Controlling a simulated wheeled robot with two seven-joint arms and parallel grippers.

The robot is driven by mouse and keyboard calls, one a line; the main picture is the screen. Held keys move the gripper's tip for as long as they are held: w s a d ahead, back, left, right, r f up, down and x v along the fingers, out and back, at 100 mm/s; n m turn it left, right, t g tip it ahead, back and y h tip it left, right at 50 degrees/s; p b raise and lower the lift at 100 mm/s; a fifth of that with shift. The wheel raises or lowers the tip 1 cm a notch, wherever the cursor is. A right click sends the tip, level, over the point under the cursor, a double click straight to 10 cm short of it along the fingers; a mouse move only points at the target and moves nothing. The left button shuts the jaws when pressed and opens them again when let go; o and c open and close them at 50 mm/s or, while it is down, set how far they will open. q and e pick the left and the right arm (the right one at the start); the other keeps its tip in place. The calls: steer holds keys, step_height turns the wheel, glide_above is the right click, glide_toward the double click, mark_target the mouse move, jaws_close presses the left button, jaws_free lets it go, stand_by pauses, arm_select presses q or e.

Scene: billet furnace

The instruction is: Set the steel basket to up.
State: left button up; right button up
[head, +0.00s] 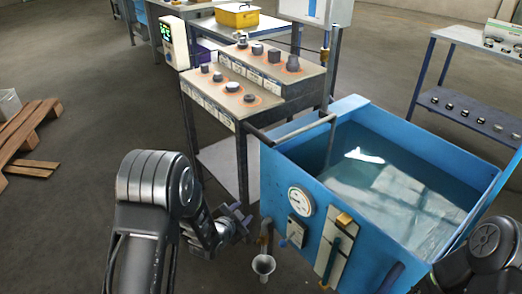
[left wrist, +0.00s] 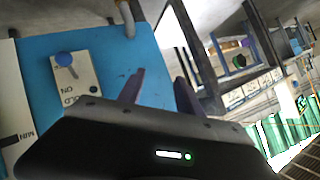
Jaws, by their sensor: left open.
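The blue tank (head: 380,115) holds water, with pale blurred shapes (head: 390,190) under the surface. I cannot tell whether these shapes are the steel basket. My left gripper (head: 240,222) is open and empty, left of the tank's front wall and below the bar. In the left wrist view its two fingers (left wrist: 158,95) are apart, with the blue tank wall beside them. My right arm shows at the lower right, but its gripper is out of view.
The tank front carries a round gauge (head: 300,201), a switch plate (head: 297,231) with a blue knob, and a pale panel (head: 335,250). A pipe and funnel (head: 263,264) stand beside it. A bench (head: 240,100) with several dark parts adjoins the tank. A wooden pallet (head: 28,130) lies left.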

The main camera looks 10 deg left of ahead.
arm_select(q)
steer(key=w+r+m+t+h+b, duration=0.2)
steer(key=w+r+m, duration=0.3)
steer(key=r, duration=0.5)
steer(key=w+r+m+t+h+b, duration=0.2)
steer(key=w+r+m+t+b, duration=0.3)
steer(key=r, duration=0.5)
steer(key=shift+w+d+m+h, duration=0.15)
steer(key=shift+w+m+h, duration=0.2)
steer(key=shift+m, duration=0.65)
arm_select(e)
step_height(320, 180, down, 10)
steer(key=shift+f, duration=0.15)
arm_select(q)
steer(key=shift+r, duration=0.1)
steer(key=x, duration=0.7)
steer(key=shift+w, duration=0.4)
arm_select(e)
steer(key=shift+f, duration=0.1)
arm_select(q)
jaws_close()
